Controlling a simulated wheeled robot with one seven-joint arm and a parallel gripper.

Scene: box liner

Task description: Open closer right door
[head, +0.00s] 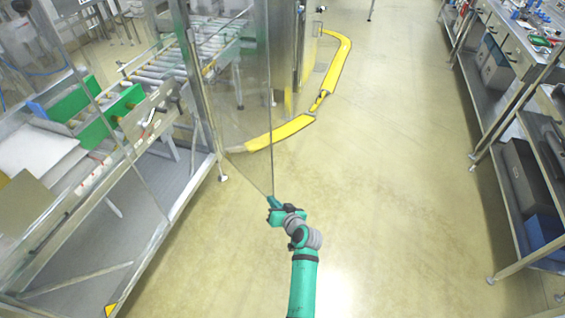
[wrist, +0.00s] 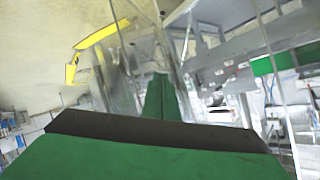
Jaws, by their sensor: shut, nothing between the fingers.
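The closer right door is a clear panel (head: 238,95) with a thin dark free edge. In the head view it stands swung out at an angle from a metal post (head: 198,85), with an opening to the left of the post. My gripper (head: 273,201) is teal and appears right at the lower end of the door's free edge; I cannot tell whether it touches. In the wrist view my green fingers (wrist: 163,98) are together with nothing between them. A see-through panel (wrist: 118,80) shows close beside them. I see no handle clearly.
A yellow floor guard (head: 282,134) curves beyond the door. A metal workbench (head: 520,60) with shelves runs along the right. The floor between is clear.

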